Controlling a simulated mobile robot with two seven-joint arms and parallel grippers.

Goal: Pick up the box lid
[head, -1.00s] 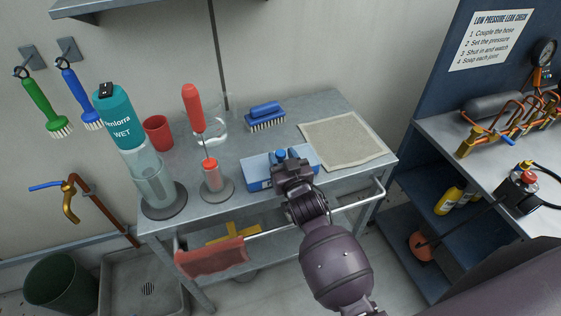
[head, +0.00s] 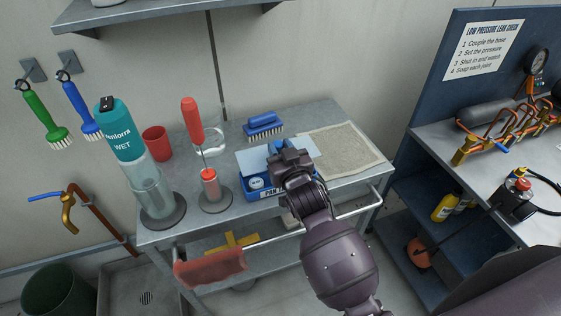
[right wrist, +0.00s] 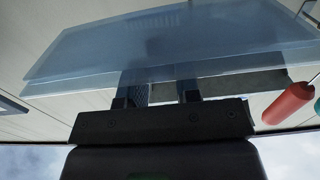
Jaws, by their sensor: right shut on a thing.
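The box lid (head: 250,160) is a pale, see-through blue sheet with a blue knob, mostly behind my right gripper in the head view. My right gripper (head: 284,150) is shut on the lid's knob and holds the lid above the blue box (head: 262,194) on the cart top. The box's front and some round contents show below the lid. In the right wrist view the lid (right wrist: 170,45) spans the picture just beyond the fingers (right wrist: 160,92). My left gripper is not in view.
On the grey cart (head: 330,118), a blue brush (head: 264,128) and a beige mat (head: 340,148) lie near the box. A red-handled tool (head: 193,120) in a stand, a red cup (head: 157,142) and a teal bottle (head: 120,130) stand left.

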